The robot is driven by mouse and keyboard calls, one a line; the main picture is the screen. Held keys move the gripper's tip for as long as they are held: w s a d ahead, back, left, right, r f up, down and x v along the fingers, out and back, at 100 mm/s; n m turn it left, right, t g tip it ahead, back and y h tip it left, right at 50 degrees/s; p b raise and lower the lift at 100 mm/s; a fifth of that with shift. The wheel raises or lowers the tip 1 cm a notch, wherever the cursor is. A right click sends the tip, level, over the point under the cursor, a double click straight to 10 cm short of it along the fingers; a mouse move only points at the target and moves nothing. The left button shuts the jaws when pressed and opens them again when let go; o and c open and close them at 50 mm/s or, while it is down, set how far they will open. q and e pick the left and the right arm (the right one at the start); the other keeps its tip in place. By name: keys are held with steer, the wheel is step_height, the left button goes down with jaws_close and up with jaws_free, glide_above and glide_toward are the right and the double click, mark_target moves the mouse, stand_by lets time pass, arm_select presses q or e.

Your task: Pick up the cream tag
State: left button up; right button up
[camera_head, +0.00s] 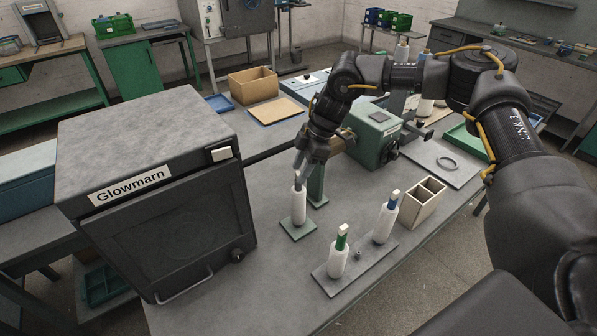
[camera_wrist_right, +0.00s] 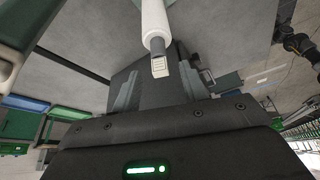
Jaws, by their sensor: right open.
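My right gripper (camera_head: 301,165) points down over a white cone (camera_head: 299,208) that stands upright on a small green square base (camera_head: 298,230). In the right wrist view the open fingers (camera_wrist_right: 158,88) lie either side of a cream tag (camera_wrist_right: 159,68), which sits at the tip of the cone's grey top (camera_wrist_right: 156,48). The tag is not gripped; in the head view the gripper hides it. Two other white cones, one with a green band (camera_head: 341,243) and one with a blue band (camera_head: 391,206), stand on a grey plate, each with a pale tip. My left gripper is out of view.
A dark Glowmarn cabinet (camera_head: 160,200) stands left of the cone. A divided cream box (camera_head: 425,201) and a green machine (camera_head: 372,135) stand to the right. A green post (camera_head: 316,185) rises close behind the cone. The table front is partly clear.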

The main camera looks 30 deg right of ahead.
steer(key=shift+a+f, duration=0.15)
steer(key=shift+f, duration=0.25)
steer(key=shift+c, duration=0.2)
steer(key=c, duration=0.7)
steer(key=shift+c, duration=0.2)
steer(key=shift+r, duration=0.1)
